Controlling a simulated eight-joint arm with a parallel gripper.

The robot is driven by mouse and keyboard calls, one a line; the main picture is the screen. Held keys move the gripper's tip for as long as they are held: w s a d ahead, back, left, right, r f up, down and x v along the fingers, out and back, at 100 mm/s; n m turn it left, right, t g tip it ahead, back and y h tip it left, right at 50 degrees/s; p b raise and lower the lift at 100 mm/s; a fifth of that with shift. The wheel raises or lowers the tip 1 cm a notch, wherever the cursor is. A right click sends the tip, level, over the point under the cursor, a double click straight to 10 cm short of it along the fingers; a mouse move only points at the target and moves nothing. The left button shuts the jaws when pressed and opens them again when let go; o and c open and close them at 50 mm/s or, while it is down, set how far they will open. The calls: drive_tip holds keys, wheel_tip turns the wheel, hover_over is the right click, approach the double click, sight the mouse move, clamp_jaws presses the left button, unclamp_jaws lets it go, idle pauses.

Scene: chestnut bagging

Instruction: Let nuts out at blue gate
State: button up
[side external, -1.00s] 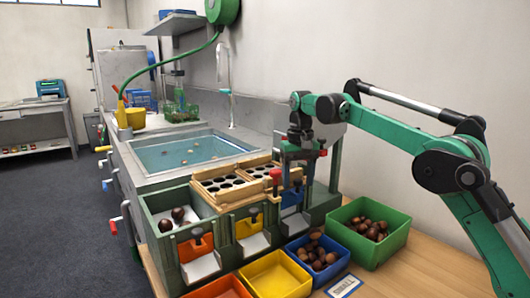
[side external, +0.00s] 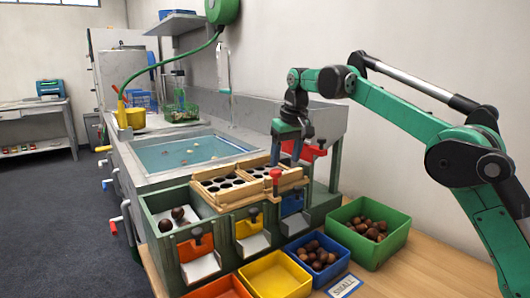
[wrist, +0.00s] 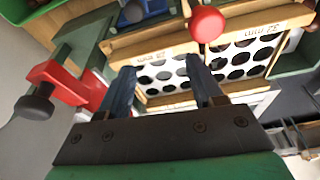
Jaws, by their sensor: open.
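The blue gate (side external: 292,203) is at the right end of the row of gates, above a pale chute. It also shows at the top of the wrist view (wrist: 132,12), with a dark knob. The blue bin (side external: 291,251) in front of its chute holds several brown chestnuts (side external: 320,257). My gripper (side external: 286,158) is open and empty, above and behind the blue gate near the wooden sieve frames (side external: 258,187). In the wrist view its two dark fingers (wrist: 161,78) are spread over the sieve's edge, apart from the gate.
A red-knobbed post (side external: 276,175) stands by the sieve frames; a red clamp (wrist: 70,85) is beside my gripper. Yellow (side external: 249,223) and orange (side external: 195,247) gates stand left. A green bin (side external: 368,257) holds chestnuts; the yellow bin (side external: 278,275) is empty.

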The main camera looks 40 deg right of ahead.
drive_tip(key=s+a+f+n+t, duration=0.1)
drive_tip(key=s+a+t, duration=0.15)
drive_tip(key=s, duration=0.45)
drive_tip(key=s+a+f+n+t, duration=0.1)
drive_tip(key=s+a, duration=0.2)
drive_tip(key=s, duration=0.4)
drive_tip(key=s+f+t, duration=0.1)
drive_tip(key=s+f, duration=0.5)
drive_tip(key=s, duration=0.1)
drive_tip(key=w+d+r+n+t+h, duration=0.1)
drive_tip(key=w+d+r+n+t, duration=0.1)
drive_tip(key=d+r+n+t, duration=0.9)
drive_tip(key=w+d+r+n+t, duration=0.1)
drive_tip(key=w+d+r+n, duration=0.4)
drive_tip(key=n, duration=1.3)
drive_tip(key=s+f+n+g+y, duration=0.2)
drive_tip(key=s+n+g+y, duration=0.25)
drive_tip(key=n, duration=0.35)
drive_tip(key=d+x, duration=0.1)
drive_tip(key=x, duration=1.2)
drive_tip(key=a+r+v, duration=0.1)
drive_tip(key=r+v, duration=0.2)
drive_tip(key=v, duration=1.4)
drive_tip(key=shift+a+t+h, duration=0.2)
drive_tip(key=shift+t+h, duration=0.1)
drive_tip(key=shift+h, duration=0.05)
